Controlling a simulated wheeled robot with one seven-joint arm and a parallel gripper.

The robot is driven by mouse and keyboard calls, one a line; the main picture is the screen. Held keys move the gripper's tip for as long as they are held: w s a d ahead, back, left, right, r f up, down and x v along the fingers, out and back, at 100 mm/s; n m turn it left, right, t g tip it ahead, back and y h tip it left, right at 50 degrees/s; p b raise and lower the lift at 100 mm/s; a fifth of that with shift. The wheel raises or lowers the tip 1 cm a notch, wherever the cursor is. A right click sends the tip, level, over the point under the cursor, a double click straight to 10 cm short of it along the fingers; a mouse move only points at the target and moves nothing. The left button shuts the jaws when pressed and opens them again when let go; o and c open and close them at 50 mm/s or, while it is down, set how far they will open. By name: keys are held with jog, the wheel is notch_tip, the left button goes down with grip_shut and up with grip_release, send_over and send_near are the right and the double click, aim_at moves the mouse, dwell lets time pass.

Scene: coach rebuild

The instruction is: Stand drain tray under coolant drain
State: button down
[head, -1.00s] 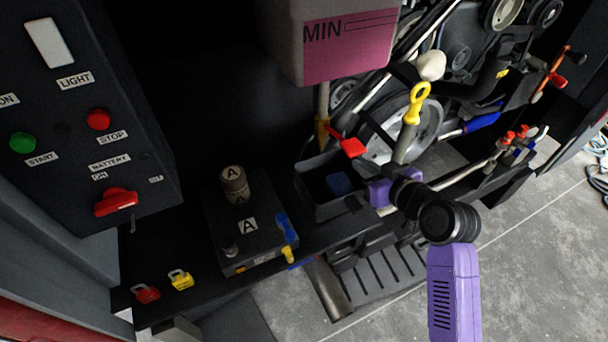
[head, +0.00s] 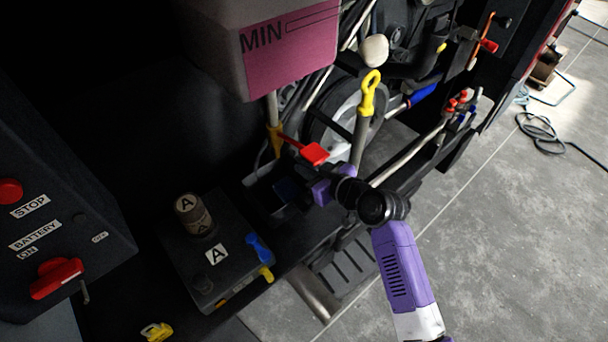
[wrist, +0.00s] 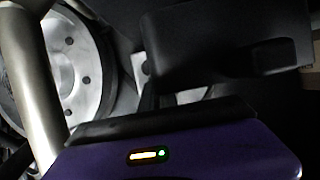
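The drain tray, an open black box (head: 262,198), is on the dark ledge in the head view, dim and partly hidden by my gripper. A dark blue patch shows inside it. The coolant drain (head: 274,138) is a pipe with a brass-yellow fitting under the pink-marked tank; a red lever (head: 314,153) sticks out beside it. The tray is below and close to the drain; exact alignment is unclear. My gripper (head: 309,194) is at the tray's right side. In the wrist view a black block (wrist: 225,45) fills the upper right; whether the fingers grip the tray is unclear.
A black box marked A (head: 215,262) with a capped cylinder (head: 192,215) stands left of the tray. A yellow-handled dipstick (head: 368,95) and a wheel rise behind my gripper. The switch panel (head: 60,235) is at the left. Grey floor is open at the right.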

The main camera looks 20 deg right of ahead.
jog(key=shift+f, duration=1.15)
jog(key=shift+f, duration=0.2)
jog(key=c, duration=1.6)
grip_release()
jog(key=shift+c, duration=0.2)
jog(key=shift+r, duration=0.1)
jog(key=shift+r, duration=0.15)
jog(key=b+v, duration=0.1)
jog(key=v, duration=1.1)
